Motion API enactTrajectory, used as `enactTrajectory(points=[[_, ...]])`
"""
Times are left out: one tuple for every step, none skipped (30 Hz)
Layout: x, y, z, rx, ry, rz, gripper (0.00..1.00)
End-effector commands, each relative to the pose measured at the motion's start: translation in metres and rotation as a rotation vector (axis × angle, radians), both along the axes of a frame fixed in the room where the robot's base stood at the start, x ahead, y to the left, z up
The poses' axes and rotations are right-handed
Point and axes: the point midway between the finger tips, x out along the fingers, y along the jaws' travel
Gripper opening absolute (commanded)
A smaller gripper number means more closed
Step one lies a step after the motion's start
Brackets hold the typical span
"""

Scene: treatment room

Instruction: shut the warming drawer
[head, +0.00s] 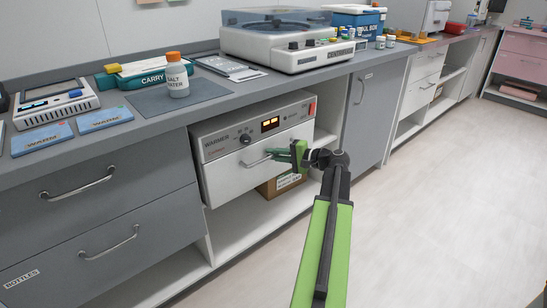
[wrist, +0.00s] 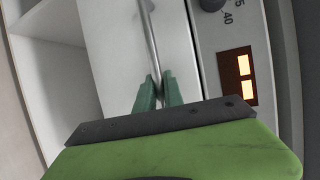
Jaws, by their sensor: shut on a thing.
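The warmer (head: 225,138) is a white and grey unit set under the counter, with a knob and a lit orange display on its upper panel. Its warming drawer (head: 228,180) has a pale front below that panel; it also shows in the wrist view (wrist: 115,50). The front sits close to the unit, and I cannot tell how far it stands out. My gripper (head: 272,154) is at the drawer's bar handle (head: 256,161). In the wrist view, my green fingers (wrist: 159,88) are closed around the lower end of the handle bar (wrist: 150,35).
A cardboard box (head: 280,185) sits on the open shelf (head: 250,220) under the warmer. Grey drawers (head: 85,190) are to the left, and a grey cupboard door (head: 370,110) is to the right. The counter above holds a centrifuge (head: 285,40) and a bottle (head: 177,78). The floor (head: 440,200) at right is clear.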

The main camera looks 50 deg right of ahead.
Motion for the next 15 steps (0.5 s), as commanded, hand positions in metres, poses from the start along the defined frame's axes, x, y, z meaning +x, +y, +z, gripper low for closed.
enactTrajectory(points=[[0.0021, 0.0019, 0.0013, 0.002, -0.004, 0.007, 0.00], [0.0016, 0.0014, 0.0014, 0.002, -0.004, 0.006, 0.00], [0.0009, 0.0007, 0.0015, 0.002, -0.005, 0.006, 0.00], [0.0004, 0.0003, 0.0016, 0.003, -0.005, 0.005, 0.14], [0.0000, -0.0001, 0.0016, 0.003, -0.005, 0.005, 0.18], [-0.0005, -0.0007, 0.0017, 0.003, -0.006, 0.004, 0.23], [-0.0010, -0.0010, 0.0018, 0.003, -0.006, 0.004, 0.27], [-0.0014, -0.0014, 0.0019, 0.003, -0.006, 0.004, 0.31], [-0.0019, -0.0019, 0.0020, 0.004, -0.006, 0.003, 0.34], [-0.0021, -0.0021, 0.0021, 0.004, -0.006, 0.003, 0.34], [-0.0024, -0.0024, 0.0021, 0.004, -0.006, 0.003, 0.34], [-0.0028, -0.0028, 0.0023, 0.004, -0.007, 0.002, 0.34], [-0.0030, -0.0031, 0.0025, 0.004, -0.007, 0.002, 0.34], [-0.0033, -0.0034, 0.0025, 0.004, -0.007, 0.001, 0.34], [-0.0035, -0.0037, 0.0025, 0.004, -0.007, 0.001, 0.34]])
